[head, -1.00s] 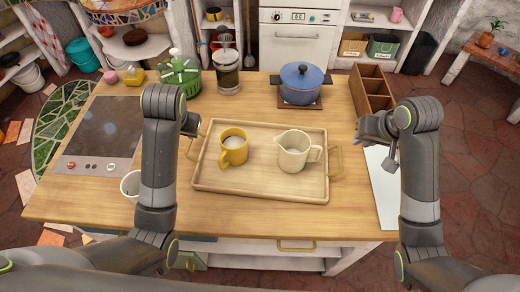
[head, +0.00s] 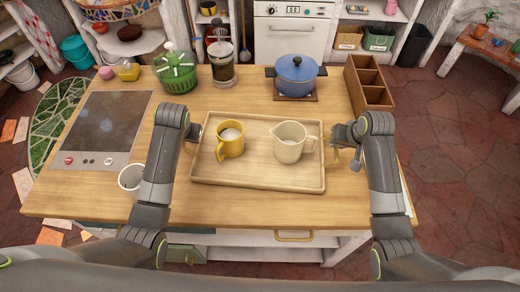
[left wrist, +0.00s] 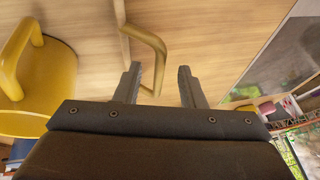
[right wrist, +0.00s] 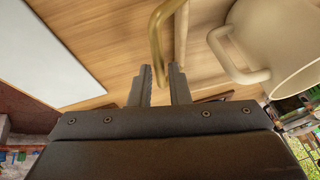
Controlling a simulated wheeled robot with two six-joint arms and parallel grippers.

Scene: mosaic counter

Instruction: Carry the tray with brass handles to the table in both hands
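The wooden tray (head: 262,178) with brass handles lies flat on the counter, holding a yellow mug (head: 230,141) and a cream jug (head: 289,144), both upright. My left gripper (head: 193,133) is at the tray's left end. In the left wrist view the brass handle (left wrist: 148,42) reaches between its open fingers (left wrist: 160,85), with clear gaps. My right gripper (head: 345,140) is at the right end. In the right wrist view the other handle (right wrist: 156,45) runs between its fingers (right wrist: 160,80); they stand closer together, with narrow gaps beside the handle. In the head view, that arm partly hides this handle.
A blue pot (head: 297,75) and a wooden divided box (head: 370,85) stand behind the tray. A green spinner (head: 176,74) and a French press (head: 222,66) stand back left. A white cup (head: 131,177) and the cooktop (head: 107,125) are left. A side table (head: 485,48) stands far right.

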